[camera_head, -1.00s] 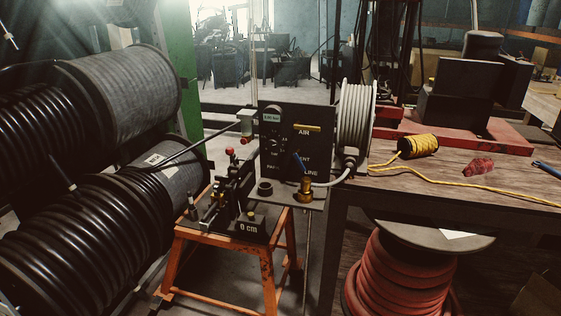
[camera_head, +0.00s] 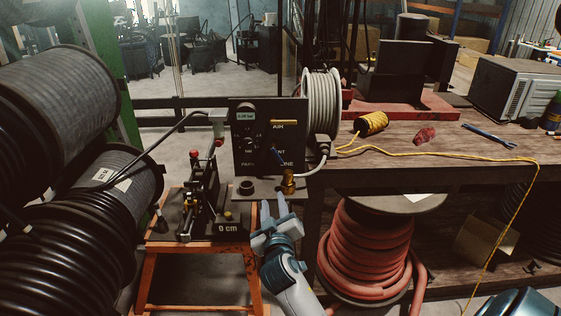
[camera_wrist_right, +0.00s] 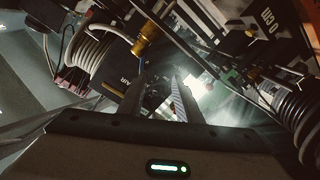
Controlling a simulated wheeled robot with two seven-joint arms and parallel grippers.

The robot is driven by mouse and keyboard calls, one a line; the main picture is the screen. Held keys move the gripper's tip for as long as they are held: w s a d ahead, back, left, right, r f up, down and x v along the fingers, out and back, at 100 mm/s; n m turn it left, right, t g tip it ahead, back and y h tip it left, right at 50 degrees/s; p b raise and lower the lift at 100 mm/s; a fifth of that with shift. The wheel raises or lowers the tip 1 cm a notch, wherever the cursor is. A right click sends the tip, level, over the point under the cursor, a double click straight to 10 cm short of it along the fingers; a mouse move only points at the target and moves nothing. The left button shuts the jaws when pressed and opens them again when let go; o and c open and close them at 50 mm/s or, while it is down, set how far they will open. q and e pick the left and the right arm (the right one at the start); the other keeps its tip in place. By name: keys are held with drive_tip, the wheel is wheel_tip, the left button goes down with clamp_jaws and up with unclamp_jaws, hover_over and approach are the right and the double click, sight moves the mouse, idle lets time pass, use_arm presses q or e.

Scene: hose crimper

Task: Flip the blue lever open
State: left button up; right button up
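The blue lever (camera_head: 277,156) is on the lower right of the black control panel (camera_head: 250,150) in the head view. It is small and slants, just above the brass fitting (camera_head: 288,183). My right gripper (camera_head: 273,204) is in front of and below the panel, its fingers pointing up, apart from the lever. In the wrist view the right gripper (camera_wrist_right: 160,92) has its two fingers spread with nothing between them. The brass fitting (camera_wrist_right: 148,40) shows beyond them; I cannot make out the lever clearly there. My left gripper is not in view.
The crimper (camera_head: 205,205) stands on an orange stand (camera_head: 150,280) left of my right gripper. A grey hose reel (camera_head: 322,100) is beside the panel. The wooden workbench (camera_head: 450,165) and red hose coil (camera_head: 365,250) are on the right. Large black hose spools (camera_head: 60,250) fill the left.

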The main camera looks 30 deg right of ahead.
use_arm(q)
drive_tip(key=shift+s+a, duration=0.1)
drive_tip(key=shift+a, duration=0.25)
use_arm(e)
drive_tip(key=r, duration=0.1)
drive_tip(key=d+r, duration=0.1)
drive_tip(key=s+r+h, duration=0.1)
drive_tip(key=shift+d+r+m, duration=0.2)
drive_tip(key=shift+d+m, duration=0.2)
drive_tip(key=shift+w, duration=0.2)
